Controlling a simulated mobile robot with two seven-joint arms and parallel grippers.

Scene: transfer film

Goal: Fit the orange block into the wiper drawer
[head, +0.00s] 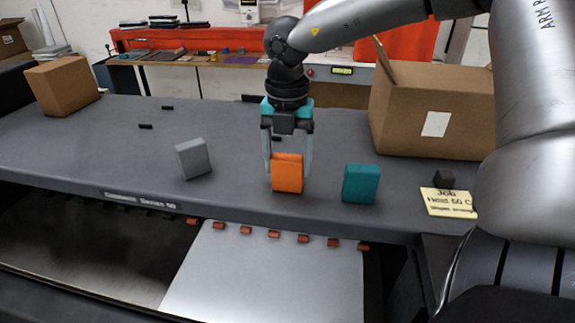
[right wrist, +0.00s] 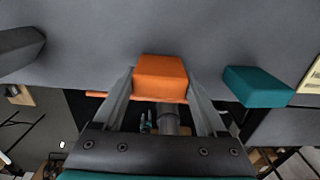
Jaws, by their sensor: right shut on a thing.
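The orange block (head: 288,174) is upright at the dark grey worktop near its front edge, between the two fingers of my right gripper (head: 289,165). The right gripper points down and is shut on the block. In the right wrist view the orange block (right wrist: 160,78) sits between the fingertips of the right gripper (right wrist: 160,85). I cannot tell whether the block touches the worktop. Below the worktop's front edge is an open bay with a pale flat panel (head: 270,275); which part is the wiper drawer is not clear. My left gripper is not in view.
A grey block (head: 193,159) stands left of the gripper and a teal block (head: 361,183) right of it. A yellow note (head: 447,203) lies further right. Cardboard boxes stand at the back right (head: 430,110) and far left (head: 62,84). Several small red pieces (head: 275,236) line the panel's back edge.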

